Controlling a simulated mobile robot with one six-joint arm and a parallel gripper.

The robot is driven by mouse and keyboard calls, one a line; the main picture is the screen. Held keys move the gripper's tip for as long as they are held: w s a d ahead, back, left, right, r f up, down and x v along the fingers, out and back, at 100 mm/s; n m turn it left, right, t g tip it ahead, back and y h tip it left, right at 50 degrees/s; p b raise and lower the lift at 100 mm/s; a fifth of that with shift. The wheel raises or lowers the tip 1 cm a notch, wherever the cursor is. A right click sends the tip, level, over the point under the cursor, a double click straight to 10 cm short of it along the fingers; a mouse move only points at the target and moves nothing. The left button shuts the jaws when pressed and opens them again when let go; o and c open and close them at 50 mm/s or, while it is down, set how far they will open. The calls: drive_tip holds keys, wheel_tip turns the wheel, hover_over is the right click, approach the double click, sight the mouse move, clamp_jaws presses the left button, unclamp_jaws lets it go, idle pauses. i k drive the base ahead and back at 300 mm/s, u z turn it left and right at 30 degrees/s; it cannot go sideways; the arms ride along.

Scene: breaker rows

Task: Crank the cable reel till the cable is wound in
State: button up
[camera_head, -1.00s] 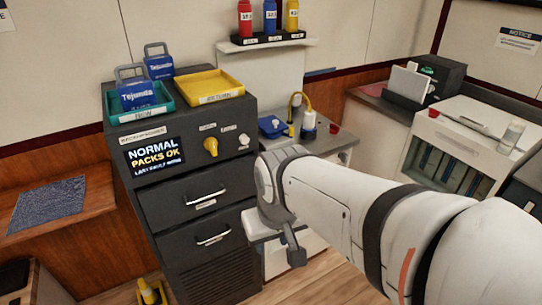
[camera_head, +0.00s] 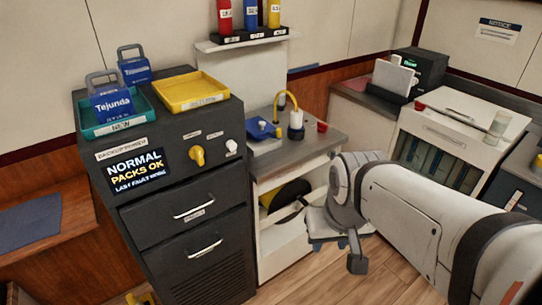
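In the head view, a rounded black and yellow object (camera_head: 290,197) sits in the open front of the white cabinet below the grey counter. It may be the cable reel, but I cannot make out a crank or cable on it. My gripper (camera_head: 338,250) hangs at the end of my white arm, just right of this cabinet and in front of it, apart from the object. Its dark parts point down, and whether the fingers are open or shut cannot be told.
A dark drawer unit (camera_head: 184,185) with a yellow tray (camera_head: 192,90) and a teal tray (camera_head: 118,122) stands at left. A white rack cabinet (camera_head: 459,131) stands at right. Wooden floor (camera_head: 385,275) is open beneath my arm.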

sight(277, 198)
drive_tip(key=z, duration=0.05)
drive_tip(key=i, duration=1)
drive_tip(key=u, duration=0.15)
drive_tip(key=k, duration=0.25)
drive_tip(key=z, duration=0.3)
